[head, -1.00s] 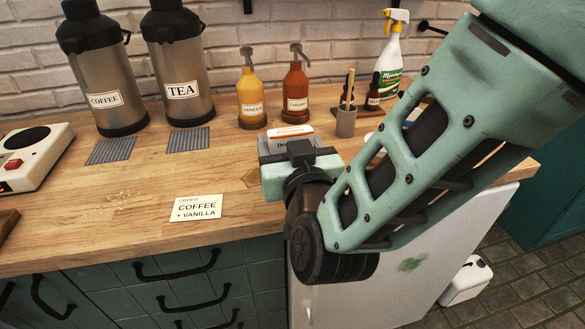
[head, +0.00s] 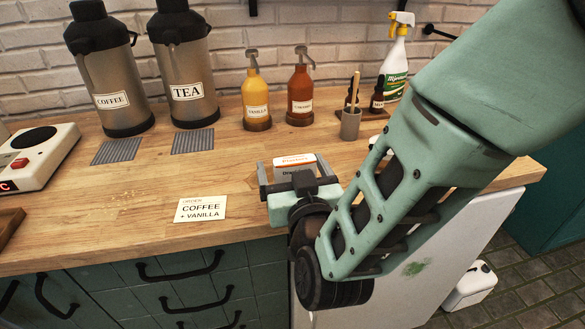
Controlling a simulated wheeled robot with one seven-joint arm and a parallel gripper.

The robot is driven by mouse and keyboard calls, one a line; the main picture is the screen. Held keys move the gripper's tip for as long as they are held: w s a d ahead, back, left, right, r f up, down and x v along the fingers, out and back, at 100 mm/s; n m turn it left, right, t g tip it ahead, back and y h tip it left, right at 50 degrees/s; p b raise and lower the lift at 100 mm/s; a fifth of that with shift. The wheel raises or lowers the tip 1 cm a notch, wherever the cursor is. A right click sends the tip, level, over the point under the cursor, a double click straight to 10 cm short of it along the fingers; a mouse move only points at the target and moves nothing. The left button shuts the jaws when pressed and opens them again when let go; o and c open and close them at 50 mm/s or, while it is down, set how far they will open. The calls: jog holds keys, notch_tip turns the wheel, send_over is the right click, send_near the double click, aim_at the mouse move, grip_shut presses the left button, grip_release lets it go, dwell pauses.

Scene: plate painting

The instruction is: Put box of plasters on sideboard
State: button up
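The box of plasters (head: 295,162), white with an orange band, is at the front middle of the wooden-topped sideboard (head: 130,215). My gripper (head: 294,171) is just in front of it, with one finger at each side of the box. The fingers look spread, with a small gap showing at the left of the box. The gripper body hides the box's lower part, so its contact with the wood is not clear.
An order card (head: 201,209) lies left of my gripper. Vanilla (head: 256,100) and caramel (head: 300,97) pump bottles stand behind the box. A cup with a stick (head: 350,124) is at the right. Coffee (head: 112,80) and tea (head: 186,75) flasks stand back left.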

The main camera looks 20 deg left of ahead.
jog(key=p+v, duration=0.7)
jog(key=v, duration=1)
jog(key=shift+d, duration=0.2)
jog(key=shift+s, duration=0.1)
